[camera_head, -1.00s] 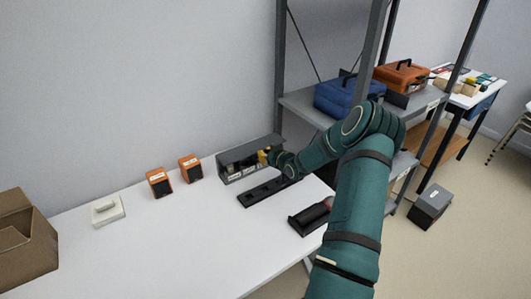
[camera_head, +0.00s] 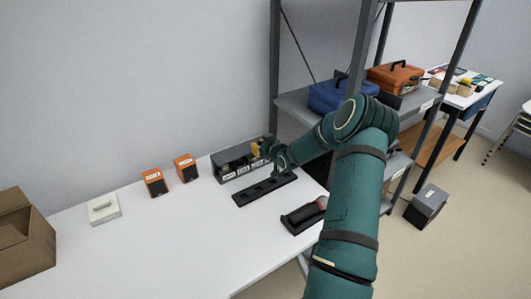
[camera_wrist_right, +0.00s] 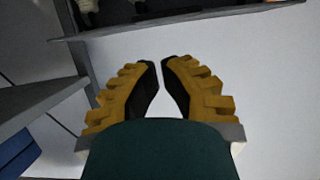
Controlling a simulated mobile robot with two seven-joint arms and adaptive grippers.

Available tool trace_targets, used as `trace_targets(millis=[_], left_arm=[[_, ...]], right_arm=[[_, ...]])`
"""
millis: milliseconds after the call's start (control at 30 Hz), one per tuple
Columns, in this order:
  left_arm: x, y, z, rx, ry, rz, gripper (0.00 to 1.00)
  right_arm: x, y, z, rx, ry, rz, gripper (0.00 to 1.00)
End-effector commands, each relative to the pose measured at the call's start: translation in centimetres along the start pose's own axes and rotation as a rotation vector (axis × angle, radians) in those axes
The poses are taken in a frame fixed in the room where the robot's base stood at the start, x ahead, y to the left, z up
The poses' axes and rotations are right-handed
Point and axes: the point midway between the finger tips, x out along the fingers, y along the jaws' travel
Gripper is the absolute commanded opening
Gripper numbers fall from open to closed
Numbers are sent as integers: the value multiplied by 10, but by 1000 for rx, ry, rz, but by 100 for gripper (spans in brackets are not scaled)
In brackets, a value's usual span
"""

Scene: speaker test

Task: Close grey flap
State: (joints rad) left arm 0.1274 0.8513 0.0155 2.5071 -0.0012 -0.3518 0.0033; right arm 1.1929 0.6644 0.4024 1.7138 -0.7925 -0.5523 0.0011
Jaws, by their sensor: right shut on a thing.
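A grey box (camera_head: 217,163) stands at the back of the white table, with its front open and a row of small items showing inside. The grey flap (camera_head: 238,150) is the panel along its top, raised clear of the open front. In the right wrist view my right gripper (camera_wrist_right: 161,62) is nearly closed, with a narrow gap at the tips. Its contact with the flap is not clearly visible. A grey edge of the box crosses the top of that view. My left gripper is not in view.
A black slotted strip (camera_head: 264,189) lies in front of the box, and a black tray (camera_head: 300,220) with a dark and red cylinder is nearer. Two orange speakers (camera_head: 185,168) stand to the left. A metal shelf (camera_head: 294,103) rises at the right.

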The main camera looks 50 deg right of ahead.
Motion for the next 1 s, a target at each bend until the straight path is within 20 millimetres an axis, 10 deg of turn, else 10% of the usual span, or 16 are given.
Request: trace_targets(millis=[500, 1000], left_arm=[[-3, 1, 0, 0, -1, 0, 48], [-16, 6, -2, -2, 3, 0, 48]], right_arm=[[-49, 1, 81, -1, -2, 0, 0], [-57, 1, 73, -1, 0, 0, 0]])
